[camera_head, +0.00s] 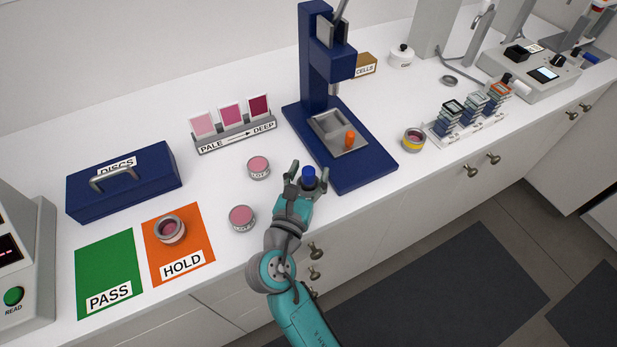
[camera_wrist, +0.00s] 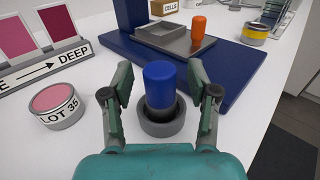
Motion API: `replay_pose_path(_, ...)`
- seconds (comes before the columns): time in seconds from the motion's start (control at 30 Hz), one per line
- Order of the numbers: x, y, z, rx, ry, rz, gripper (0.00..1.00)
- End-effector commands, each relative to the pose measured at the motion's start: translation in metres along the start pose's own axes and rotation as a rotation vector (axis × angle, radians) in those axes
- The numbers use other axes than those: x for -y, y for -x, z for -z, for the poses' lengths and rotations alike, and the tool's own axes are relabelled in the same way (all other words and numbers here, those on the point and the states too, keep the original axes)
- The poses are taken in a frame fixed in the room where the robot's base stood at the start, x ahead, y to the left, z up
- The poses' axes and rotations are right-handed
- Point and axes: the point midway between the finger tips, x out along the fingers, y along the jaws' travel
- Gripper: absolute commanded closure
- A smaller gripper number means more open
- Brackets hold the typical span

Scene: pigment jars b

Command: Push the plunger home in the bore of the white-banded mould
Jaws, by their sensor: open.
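A plunger with a blue cap (camera_wrist: 159,80) and a dark lower body stands upright in a grey ring-shaped mould (camera_wrist: 163,130). Part of the dark body shows above the mould's rim. No white band can be made out on the mould from here. In the head view the blue cap (camera_head: 308,178) shows at the bench's front, and my gripper hides most of the mould. My gripper (camera_head: 307,184) is open, with one finger on each side of the plunger. In the wrist view my gripper (camera_wrist: 160,86) has gaps between both fingers and the cap.
A blue press (camera_head: 365,172) with a metal tray and an orange-capped piece (camera_head: 350,139) stands just behind. Pink jars (camera_head: 242,217) sit to the left, near the HOLD mat (camera_head: 198,244). A yellow-banded ring (camera_head: 413,140) lies right of the press.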

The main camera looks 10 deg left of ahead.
Motion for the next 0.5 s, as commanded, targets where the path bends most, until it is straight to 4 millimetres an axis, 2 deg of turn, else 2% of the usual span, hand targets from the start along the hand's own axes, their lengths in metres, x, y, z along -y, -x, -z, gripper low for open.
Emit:
replay_pose_path(0.1,0.0,0.0002,0.0001,0.0,0.0,0.0,0.41)
replay_pose_path(0.33,0.0001,0.0004,0.0001,0.0,0.0,0.0,0.98)
replay_pose_path(0.5,0.0001,0.0004,-0.0003,0.001,0.0,0.0,1.0)
